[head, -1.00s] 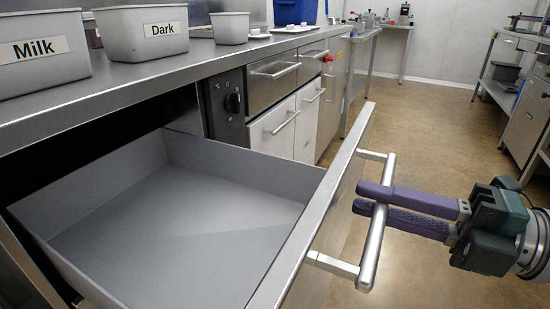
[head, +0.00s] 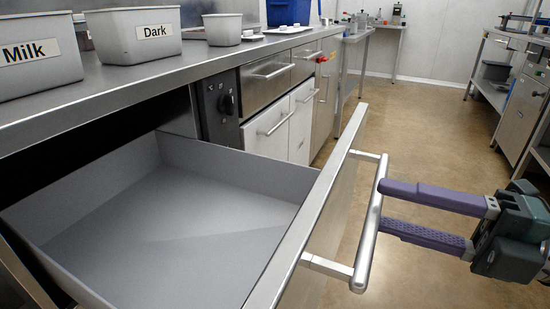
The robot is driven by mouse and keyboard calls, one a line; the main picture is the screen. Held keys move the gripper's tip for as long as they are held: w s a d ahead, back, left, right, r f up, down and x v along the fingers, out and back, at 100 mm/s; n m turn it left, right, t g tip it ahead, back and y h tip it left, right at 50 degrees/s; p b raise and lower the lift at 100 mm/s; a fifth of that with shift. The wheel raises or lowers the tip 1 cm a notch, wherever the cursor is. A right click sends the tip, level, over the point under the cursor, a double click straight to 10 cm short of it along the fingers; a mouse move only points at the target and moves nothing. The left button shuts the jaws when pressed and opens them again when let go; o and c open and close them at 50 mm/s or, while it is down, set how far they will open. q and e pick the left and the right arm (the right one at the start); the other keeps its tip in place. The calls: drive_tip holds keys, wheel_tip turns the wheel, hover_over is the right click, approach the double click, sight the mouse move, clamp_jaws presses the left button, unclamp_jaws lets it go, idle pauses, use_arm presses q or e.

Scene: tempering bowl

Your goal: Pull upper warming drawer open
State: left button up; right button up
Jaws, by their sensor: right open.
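The upper warming drawer (head: 190,215) stands pulled well out from under the steel counter, and its grey inside is empty. Its bar handle (head: 369,235) is on the front panel, facing right. My right gripper (head: 379,206) is open, with its purple fingers spread one above the other. The fingertips are at the outer side of the handle bar, very close to it; I cannot tell whether they touch it. My left gripper is not in view.
The counter (head: 150,82) carries a tub labelled Milk (head: 38,55), a tub labelled Dark (head: 135,35) and a smaller grey tub (head: 223,29). Closed drawers and a control knob (head: 227,104) lie beyond. The floor (head: 425,130) on the right is clear.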

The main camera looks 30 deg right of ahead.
drive_tip(key=v, duration=0.7)
drive_tip(key=shift+r, duration=0.1)
